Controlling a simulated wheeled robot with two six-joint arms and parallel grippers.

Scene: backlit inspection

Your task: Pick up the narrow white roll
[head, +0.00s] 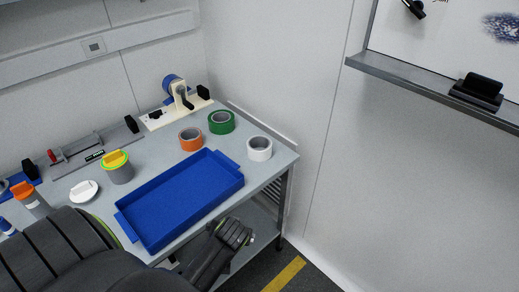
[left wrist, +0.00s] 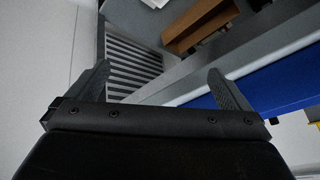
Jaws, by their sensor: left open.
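The white roll (head: 259,149) lies flat near the right edge of the table, a little apart from the blue tray's right end. A green roll (head: 221,122) and an orange roll (head: 190,138) lie behind it to the left. My left arm is low in front of the table in the head view; I cannot make out its fingertips there. In the left wrist view my left gripper (left wrist: 160,70) has its fingers wide apart with nothing between them. The white roll is not visible in that view. My right gripper is not in view.
The blue tray (head: 240,183) is empty and fills the table's front. A grey cup (head: 121,174) with a yellow item and a white lid (head: 84,190) stand at left. A tape dispenser (head: 178,93) is at the back. The wrist view shows a brown box (left wrist: 198,22).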

